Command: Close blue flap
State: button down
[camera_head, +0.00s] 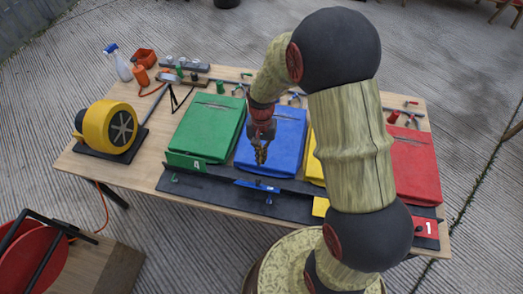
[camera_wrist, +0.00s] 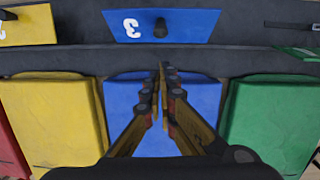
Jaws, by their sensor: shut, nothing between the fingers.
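The blue flap (camera_head: 257,186) shows as a narrow tilted strip on the dark front rail, in front of the blue box (camera_head: 283,135). In the wrist view the blue flap (camera_wrist: 185,27) faces the camera, with an upside-down white 3 and a black knob, apart from the blue box (camera_wrist: 203,95). My gripper (camera_head: 261,155) is above the front part of the blue box, pointing down. In the wrist view my gripper (camera_wrist: 161,72) has its fingertips together and empty, between the flap and me in the picture. It does not touch the flap.
A green flap (camera_head: 185,162) stands upright at left; a yellow flap (camera_head: 320,207) and red flap (camera_head: 424,228) are to the right. Green (camera_head: 208,128) and red (camera_head: 413,165) boxes flank the row. A yellow blower (camera_head: 106,130) stands at the table's left.

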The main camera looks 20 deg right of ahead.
aim_at(256, 185)
jog(key=s+a+f, duration=0.1)
jog(key=s+f+b, duration=0.1)
jog(key=shift+s+a+f, duration=0.15)
jog(key=shift+s+a, duration=0.2)
jog(key=shift+s, duration=0.05)
jog(key=shift+s+a, duration=0.1)
jog(key=shift+s+a+t, duration=0.1)
jog(key=shift+s+t, duration=0.05)
jog(key=shift+t, duration=0.15)
jog(key=shift+s+a+t+h+p, duration=0.25)
jog(key=shift+s+t+h+p, duration=0.1)
jog(key=shift+h, duration=0.15)
jog(key=shift+s+a+p, duration=0.45)
jog(key=shift+s+p, duration=0.1)
jog(key=shift+s, duration=0.1)
jog(key=shift+s+a+p, duration=0.45)
jog(key=shift+s+p, duration=0.1)
jog(key=shift+s, duration=0.05)
jog(key=shift+s+a+f+p, duration=0.4)
jog(key=shift+s+a, duration=0.1)
jog(key=shift+s, duration=0.2)
jog(key=shift+s+a+f+p, duration=0.4)
jog(key=shift+s+a+f, duration=0.3)
jog(key=shift+s+f, duration=0.25)
